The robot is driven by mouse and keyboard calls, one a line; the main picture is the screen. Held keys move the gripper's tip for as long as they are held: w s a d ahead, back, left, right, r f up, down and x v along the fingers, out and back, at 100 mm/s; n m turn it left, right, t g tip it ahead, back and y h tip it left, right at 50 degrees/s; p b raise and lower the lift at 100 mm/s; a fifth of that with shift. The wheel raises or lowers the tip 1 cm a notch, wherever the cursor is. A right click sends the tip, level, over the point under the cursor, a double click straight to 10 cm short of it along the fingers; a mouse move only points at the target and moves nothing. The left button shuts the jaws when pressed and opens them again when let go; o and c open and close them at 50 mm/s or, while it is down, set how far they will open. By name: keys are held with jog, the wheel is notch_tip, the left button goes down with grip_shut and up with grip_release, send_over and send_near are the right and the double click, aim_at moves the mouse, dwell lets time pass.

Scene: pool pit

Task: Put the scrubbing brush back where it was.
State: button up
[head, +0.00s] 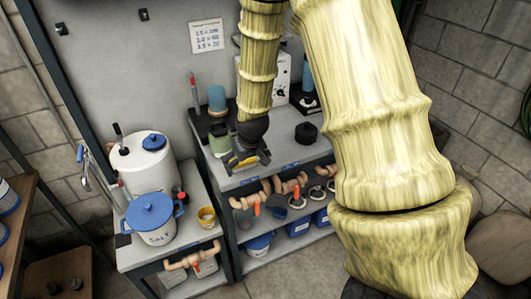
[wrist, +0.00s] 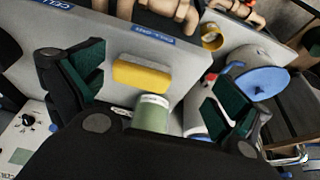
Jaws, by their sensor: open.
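My gripper (head: 250,158) is over the front part of the middle bench, below the end of my arm. In the wrist view my gripper (wrist: 152,84) has its two green-padded fingers wide apart, with nothing held between them. A yellow rounded block (wrist: 142,75) lies on the grey bench top between the fingers, apart from both pads.
A green cylinder (wrist: 152,113) stands close to the yellow block. Left of the middle bench are a blue-lidded salt pot (head: 152,218), a white tank (head: 146,165) and a yellow cup (head: 207,216). A dark round object (head: 306,132) is at the right. Pipes (head: 285,186) run below the bench edge.

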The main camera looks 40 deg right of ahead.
jog(key=s+a+f+g, duration=0.1)
jog(key=s+a+f, duration=0.4)
jog(key=s+f, duration=0.4)
jog(key=s+a+f+n+g, duration=0.1)
jog(key=s+a+f, duration=0.5)
jog(key=s+f, duration=0.3)
jog(key=s+a+f+n+g+y, duration=0.1)
jog(key=s+a+f, duration=0.5)
jog(key=s, duration=0.8)
notch_tip(320, 180, down, 3)
jog(key=shift+s+f+g, duration=0.1)
jog(key=shift+s+g, duration=0.3)
